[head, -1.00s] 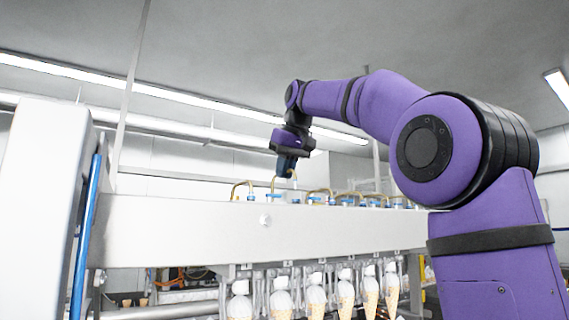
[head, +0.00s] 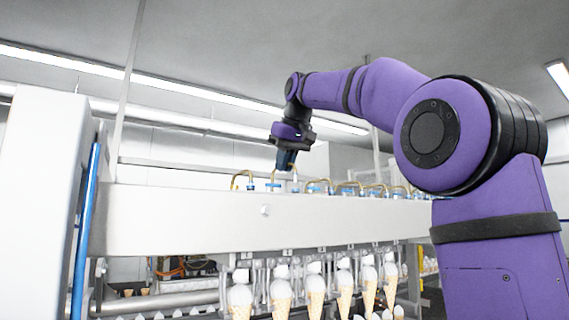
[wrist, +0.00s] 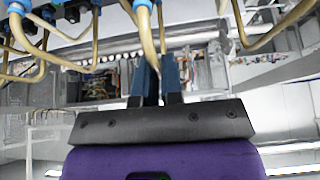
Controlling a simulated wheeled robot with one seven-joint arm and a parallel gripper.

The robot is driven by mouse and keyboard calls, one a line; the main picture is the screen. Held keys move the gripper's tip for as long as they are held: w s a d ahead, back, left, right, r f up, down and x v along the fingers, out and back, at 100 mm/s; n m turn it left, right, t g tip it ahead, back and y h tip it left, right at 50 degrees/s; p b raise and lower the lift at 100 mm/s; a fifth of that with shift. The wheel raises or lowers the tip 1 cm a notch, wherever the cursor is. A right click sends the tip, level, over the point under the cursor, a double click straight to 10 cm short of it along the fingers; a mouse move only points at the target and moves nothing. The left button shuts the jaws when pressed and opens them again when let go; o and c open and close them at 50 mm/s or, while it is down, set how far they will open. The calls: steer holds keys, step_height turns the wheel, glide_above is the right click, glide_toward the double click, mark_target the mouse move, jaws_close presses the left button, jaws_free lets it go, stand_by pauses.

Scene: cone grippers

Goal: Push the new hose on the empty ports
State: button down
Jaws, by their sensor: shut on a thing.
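My gripper (head: 286,162) is above the long white machine beam (head: 200,205), pointing down. In the wrist view its two dark blue fingers (wrist: 158,82) are close together, shut on a thin tan hose (wrist: 158,68) that shows between them. Much of the held hose is hidden by the fingers. In the head view, a pale bit of hose (head: 295,172) shows beside the fingertips. Blue-collared ports (head: 272,187) line the beam's top; several carry bent tan hoses (head: 240,179). Whether the held hose touches a port, I cannot tell.
Several filled ice cream cones (head: 316,290) hang in a row under the beam. A white column with a blue bar (head: 84,230) stands at the left. Fitted hoses (wrist: 35,55) crowd the wrist view's upper left, and another tan hose (wrist: 275,28) is at upper right.

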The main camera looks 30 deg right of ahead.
steer(key=shift+f, duration=1.35)
stand_by(1.9)
steer(key=c, duration=0.9)
jaws_free()
steer(key=shift+o, duration=0.2)
steer(key=shift+r, duration=0.1)
steer(key=shift+r, duration=2.4)
